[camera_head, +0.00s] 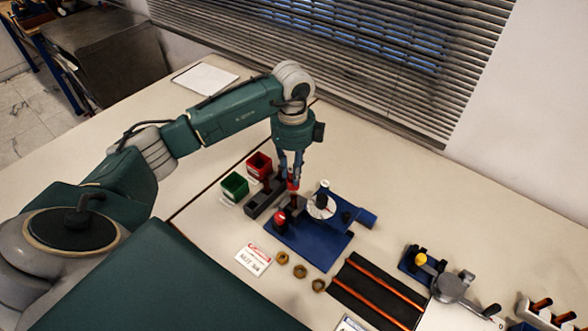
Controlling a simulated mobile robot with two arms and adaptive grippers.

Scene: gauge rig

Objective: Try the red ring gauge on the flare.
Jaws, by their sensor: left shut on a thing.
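My left gripper (291,168) comes down from above, shut on a small red piece, which I take for the red ring gauge (293,184). It is above the blue rig plate (313,247), near a dark clamp block (296,206). The flare itself is too small to make out, so I cannot tell whether the gauge touches it. A red knob (279,217) and a white round dial (321,207) are on the rig. My right gripper is out of view.
Brass nuts (300,271), a sign (254,259) and copper tubes (375,290) lie in front. The table's back right is clear.

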